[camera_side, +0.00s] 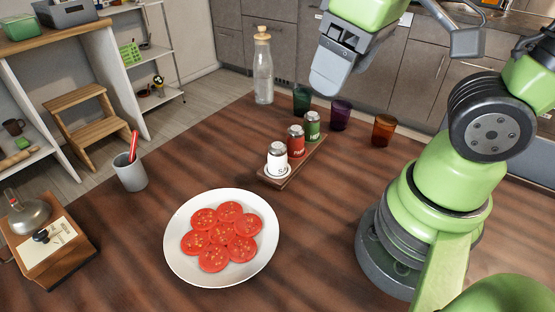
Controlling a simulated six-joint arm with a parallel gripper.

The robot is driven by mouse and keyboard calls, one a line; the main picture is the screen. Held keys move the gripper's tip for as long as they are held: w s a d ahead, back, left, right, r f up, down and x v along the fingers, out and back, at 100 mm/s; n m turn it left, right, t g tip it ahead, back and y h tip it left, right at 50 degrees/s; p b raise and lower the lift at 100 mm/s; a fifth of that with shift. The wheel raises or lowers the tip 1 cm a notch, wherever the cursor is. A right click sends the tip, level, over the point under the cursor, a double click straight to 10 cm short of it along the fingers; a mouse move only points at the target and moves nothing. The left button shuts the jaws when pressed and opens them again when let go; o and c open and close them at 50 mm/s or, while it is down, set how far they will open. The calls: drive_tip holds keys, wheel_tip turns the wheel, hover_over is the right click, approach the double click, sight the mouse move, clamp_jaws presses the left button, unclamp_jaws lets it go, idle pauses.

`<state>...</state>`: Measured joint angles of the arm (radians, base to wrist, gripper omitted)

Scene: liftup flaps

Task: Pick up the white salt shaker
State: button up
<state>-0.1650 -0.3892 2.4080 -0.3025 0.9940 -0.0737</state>
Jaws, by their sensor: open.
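The white salt shaker (278,162) has a silver cap and stands upright at the near left end of a small wooden tray (307,165). A red shaker (296,143) and a green shaker (312,127) stand behind it in a row on the same tray. My gripper (322,84) is open and holds nothing. It hangs in the air at the upper right of the tray, apart from the shakers. Its far finger is partly hidden, and the gap between the fingers is hard to see from this angle.
A white plate (176,258) of tomato slices lies in front of the tray. Green (301,99), purple (340,114) and orange (383,130) glasses and a glass bottle (263,70) stand behind.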

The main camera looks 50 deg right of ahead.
drive_tip(key=w+f+n+g+h, duration=0.45)
drive_tip(key=f+n+h, duration=0.4)
drive_tip(key=n, duration=0.25)
drive_tip(key=n+t+h, duration=0.4)
drive_tip(key=n+t, duration=0.3)
drive_tip(key=n, duration=0.5)
approach(276, 160)
drive_tip(key=d, duration=0.2)
drive_tip(key=shift+w+f, duration=0.1)
drive_tip(key=shift+f, duration=0.2)
drive_tip(key=x, duration=0.9)
drive_tip(key=shift+w+f, duration=0.3)
drive_tip(key=shift+w, duration=0.05)
drive_tip(key=c, duration=1)
drive_tip(key=shift+c, duration=0.2)
drive_tip(key=shift+r, duration=0.1)
